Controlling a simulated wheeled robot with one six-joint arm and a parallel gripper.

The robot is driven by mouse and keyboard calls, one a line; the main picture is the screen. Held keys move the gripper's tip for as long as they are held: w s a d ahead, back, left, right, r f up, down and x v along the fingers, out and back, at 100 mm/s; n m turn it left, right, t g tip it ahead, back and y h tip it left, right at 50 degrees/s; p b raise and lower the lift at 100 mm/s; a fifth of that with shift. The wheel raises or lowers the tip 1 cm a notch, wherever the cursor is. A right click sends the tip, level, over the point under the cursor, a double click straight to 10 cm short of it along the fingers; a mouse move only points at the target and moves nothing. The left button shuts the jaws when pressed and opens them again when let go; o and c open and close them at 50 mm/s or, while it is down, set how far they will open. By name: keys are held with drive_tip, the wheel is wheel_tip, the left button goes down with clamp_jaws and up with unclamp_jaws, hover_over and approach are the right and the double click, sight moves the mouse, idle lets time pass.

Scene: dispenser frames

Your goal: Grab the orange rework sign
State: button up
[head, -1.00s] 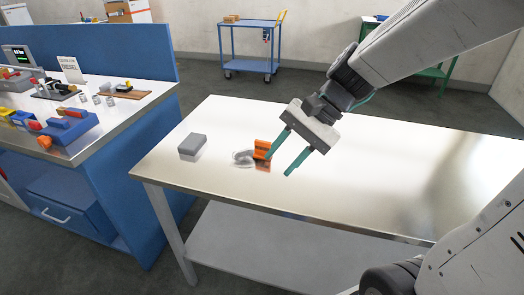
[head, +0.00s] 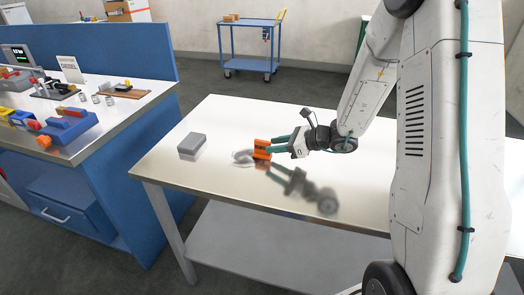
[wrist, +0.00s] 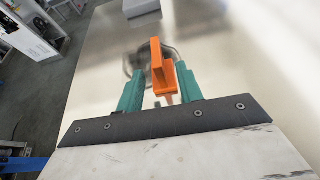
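The orange rework sign (head: 260,150) stands on the metal table (head: 225,185), near its far left part. No lettering on it can be read. My gripper (head: 272,146) reaches it from the right, low and roughly level, with its teal fingers at the sign. In the wrist view the orange sign (wrist: 157,58) rises between the fingertips, close to the right finger. A gap shows between the sign and the left finger. My gripper is open, and I cannot tell whether either finger touches the sign.
A clear, shiny round object (head: 242,157) lies just left of the sign. A grey box (head: 191,144) sits further left. A blue workbench (head: 75,140) with tools stands left, and a blue cart (head: 250,45) stands behind. The front of the table is clear.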

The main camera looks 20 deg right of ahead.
sight(255, 147)
drive_tip(key=x, duration=0.5)
drive_tip(key=shift+w+a, duration=0.1)
clamp_jaws()
drive_tip(key=shift+r, duration=0.1)
